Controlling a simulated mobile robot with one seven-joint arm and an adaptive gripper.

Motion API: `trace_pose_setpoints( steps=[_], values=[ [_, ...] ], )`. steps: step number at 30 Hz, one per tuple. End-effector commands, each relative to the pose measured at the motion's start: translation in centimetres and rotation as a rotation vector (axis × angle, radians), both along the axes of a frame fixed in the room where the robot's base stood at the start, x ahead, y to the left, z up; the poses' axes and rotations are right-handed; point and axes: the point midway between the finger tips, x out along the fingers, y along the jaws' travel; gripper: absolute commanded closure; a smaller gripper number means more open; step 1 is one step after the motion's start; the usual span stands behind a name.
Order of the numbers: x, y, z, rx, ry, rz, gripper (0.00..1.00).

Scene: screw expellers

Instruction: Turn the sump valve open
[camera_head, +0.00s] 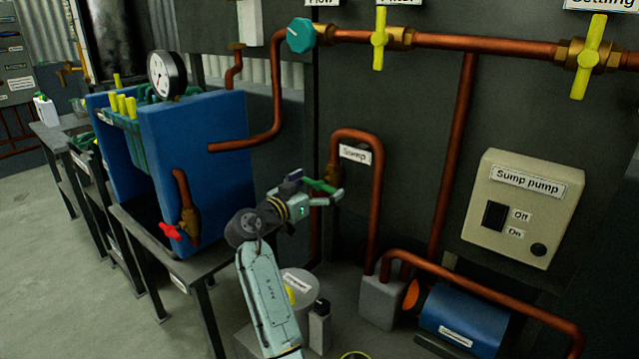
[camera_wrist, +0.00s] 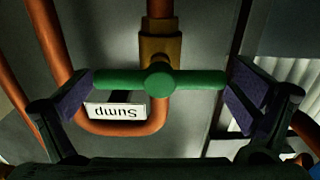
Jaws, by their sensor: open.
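The sump valve has a green bar handle (camera_wrist: 160,83) on a brass body (camera_wrist: 160,48), and a "Sump" label (camera_wrist: 115,110) hangs by it. In the wrist view the handle lies level across the picture, across the pipe's line. My gripper (camera_wrist: 160,92) is open, with one purple-padded finger near each end of the handle. I cannot tell whether the pads touch the handle ends. In the head view the green handle (camera_head: 320,186) shows between the fingers of my gripper (camera_head: 316,187), beside the "Sump" label (camera_head: 354,154). The arm hides part of the valve's surroundings.
A copper pipe (camera_head: 376,200) loops beside the valve. The blue machine (camera_head: 205,140) with a red-handled tap (camera_head: 170,231) stands left of my arm. The sump pump switch box (camera_head: 522,208) is on the wall at right. A blue pump (camera_head: 463,318) and a lidded pot (camera_head: 300,284) sit below.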

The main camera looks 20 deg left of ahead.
Motion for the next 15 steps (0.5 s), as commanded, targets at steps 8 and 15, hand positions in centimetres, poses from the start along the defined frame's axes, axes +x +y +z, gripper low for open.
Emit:
trace_pose_setpoints(
  steps=[8, 15],
  values=[
    [0.30, -0.12, 0.00, 0.001, 0.000, 0.001, 0.00],
    [0.28, -0.12, -0.01, 0.001, 0.000, 0.000, 0.13]
  ],
)
